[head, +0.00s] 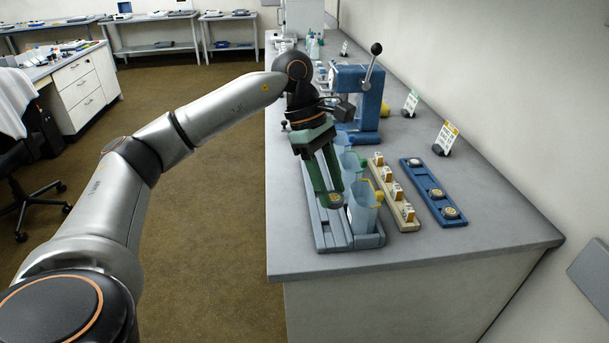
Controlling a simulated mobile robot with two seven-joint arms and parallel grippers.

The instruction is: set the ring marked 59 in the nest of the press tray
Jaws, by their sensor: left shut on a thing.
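My left gripper (334,203) reaches down over the grey-blue tray (332,240) near the bench's front. Its green fingers are shut on a small round piece with a tan face (336,198), which looks like a ring. The number 59 cannot be read on it. The piece is at or just above the tray; I cannot tell whether it touches. The tray's inner part is partly hidden by the fingers. Light blue cups (362,211) stand along the tray's right side. My right gripper is not in view.
A beige rack (403,226) with several small labelled pieces and a blue rack (418,178) with round pieces lie to the right. A blue press (373,122) with a lever stands behind. Sign cards (447,134) stand near the wall. The bench's front right is clear.

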